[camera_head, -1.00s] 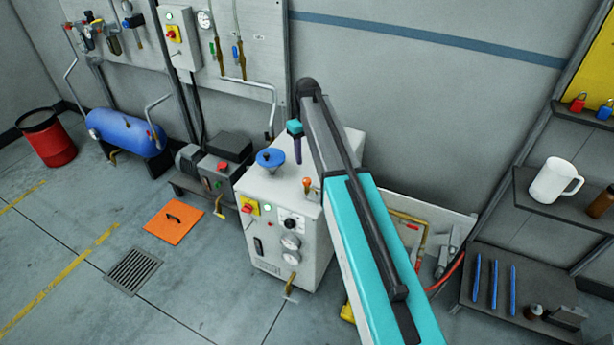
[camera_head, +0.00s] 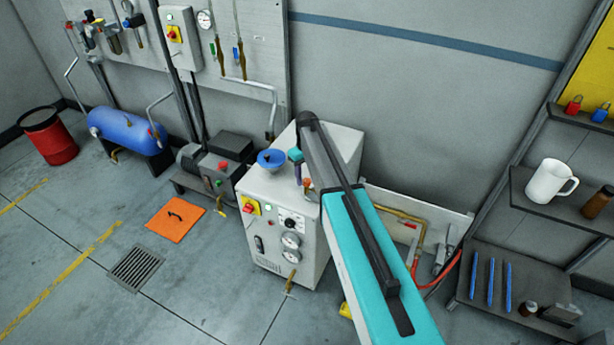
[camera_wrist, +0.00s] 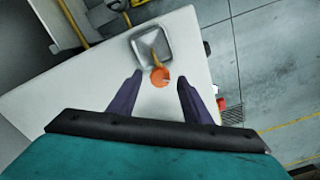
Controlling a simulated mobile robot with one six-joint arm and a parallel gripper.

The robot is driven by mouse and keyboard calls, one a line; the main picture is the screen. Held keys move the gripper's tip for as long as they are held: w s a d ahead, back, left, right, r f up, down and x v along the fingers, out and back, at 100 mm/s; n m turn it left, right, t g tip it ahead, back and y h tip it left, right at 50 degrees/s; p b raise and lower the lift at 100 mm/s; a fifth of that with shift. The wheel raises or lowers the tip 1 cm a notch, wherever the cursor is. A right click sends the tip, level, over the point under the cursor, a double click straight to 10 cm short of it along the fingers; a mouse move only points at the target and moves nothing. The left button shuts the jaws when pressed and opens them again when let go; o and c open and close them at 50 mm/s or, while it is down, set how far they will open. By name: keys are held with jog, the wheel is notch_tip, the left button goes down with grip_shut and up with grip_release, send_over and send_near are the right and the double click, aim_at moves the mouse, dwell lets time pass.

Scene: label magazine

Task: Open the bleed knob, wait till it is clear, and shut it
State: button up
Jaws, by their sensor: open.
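The orange bleed knob (camera_wrist: 160,77) sits on the white top of the machine (camera_head: 278,188), beside a square grey dish (camera_wrist: 136,42) with a yellowish-brown stem or spout over it. My gripper (camera_wrist: 159,80) is open, with its two dark purple fingers apart. In the wrist view the knob shows between the fingertips, and I see no contact. In the head view my gripper (camera_head: 299,173) is low over the machine top, and the knob (camera_head: 307,183) is mostly hidden by my arm. I cannot tell the dish's contents.
A blue handwheel or funnel (camera_head: 270,159) stands on the machine top left of my gripper. The front panel has a red and yellow switch (camera_head: 250,206) and gauges (camera_head: 291,240). Shelves with a white jug (camera_head: 549,181) are at right.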

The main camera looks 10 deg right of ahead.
jog(key=shift+f, duration=0.45)
jog(key=shift+c, duration=0.3)
jog(key=c, duration=1)
